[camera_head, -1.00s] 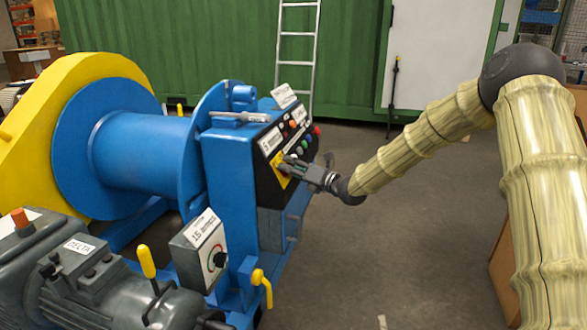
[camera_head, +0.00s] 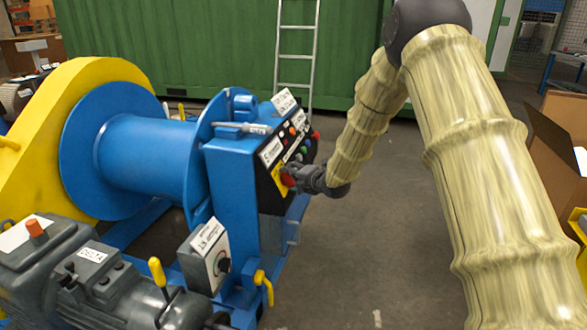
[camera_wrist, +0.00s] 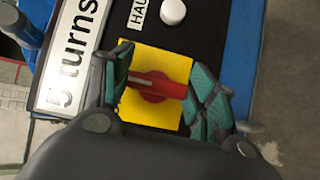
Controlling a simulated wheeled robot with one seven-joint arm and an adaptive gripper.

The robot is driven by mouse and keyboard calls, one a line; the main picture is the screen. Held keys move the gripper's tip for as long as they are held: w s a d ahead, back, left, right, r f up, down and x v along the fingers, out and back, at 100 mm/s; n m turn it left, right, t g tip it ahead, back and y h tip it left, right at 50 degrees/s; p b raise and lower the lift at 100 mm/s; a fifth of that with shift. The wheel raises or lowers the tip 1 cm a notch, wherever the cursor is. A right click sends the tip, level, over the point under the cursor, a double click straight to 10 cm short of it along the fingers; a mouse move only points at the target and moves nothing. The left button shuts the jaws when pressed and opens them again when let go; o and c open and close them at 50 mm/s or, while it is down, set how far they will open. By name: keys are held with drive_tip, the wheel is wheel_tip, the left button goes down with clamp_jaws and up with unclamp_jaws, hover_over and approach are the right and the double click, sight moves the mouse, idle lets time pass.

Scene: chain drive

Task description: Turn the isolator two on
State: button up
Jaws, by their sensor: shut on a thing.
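The isolator is a red rotary handle (camera_wrist: 160,87) on a yellow plate (camera_wrist: 158,118), set in the black face of the blue winch's control panel. In the head view the red handle (camera_head: 287,179) shows at the panel's lower part. My gripper (camera_wrist: 163,92) is shut on the handle, with a green-padded finger at each end of it. In the wrist view the handle lies nearly crosswise, with a pale mark on its left part. My gripper (camera_head: 294,177) comes to the panel from the right in the head view. I cannot read any number for this isolator.
Labels and coloured buttons (camera_head: 303,146) sit above the isolator; a white button (camera_wrist: 172,11) is close by. A grey box with a dark knob (camera_head: 223,265) and yellow levers (camera_head: 262,282) stand lower left. A cardboard box (camera_head: 555,150) is right. Floor between is clear.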

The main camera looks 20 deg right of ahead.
drive_tip(key=m+g+p, duration=0.1)
drive_tip(key=p, duration=0.2)
drive_tip(key=m+g+p, duration=0.1)
drive_tip(key=m+p, duration=0.1)
drive_tip(key=p, duration=0.1)
drive_tip(key=m+g+h+p, duration=0.1)
drive_tip(key=m+p, duration=0.1)
drive_tip(key=p, duration=0.2)
drive_tip(key=shift+r, duration=0.35)
drive_tip(key=m+g+p, duration=0.1)
drive_tip(key=p, duration=0.3)
drive_tip(key=shift+f, duration=0.1)
drive_tip(key=shift+m+p, duration=0.3)
drive_tip(key=shift+p, duration=0.1)
drive_tip(key=shift+f+m+g+p, duration=0.3)
drive_tip(key=shift+m+g+p, duration=0.15)
drive_tip(key=shift+p, duration=0.3)
drive_tip(key=o, duration=1)
drive_tip(key=v, duration=1.2)
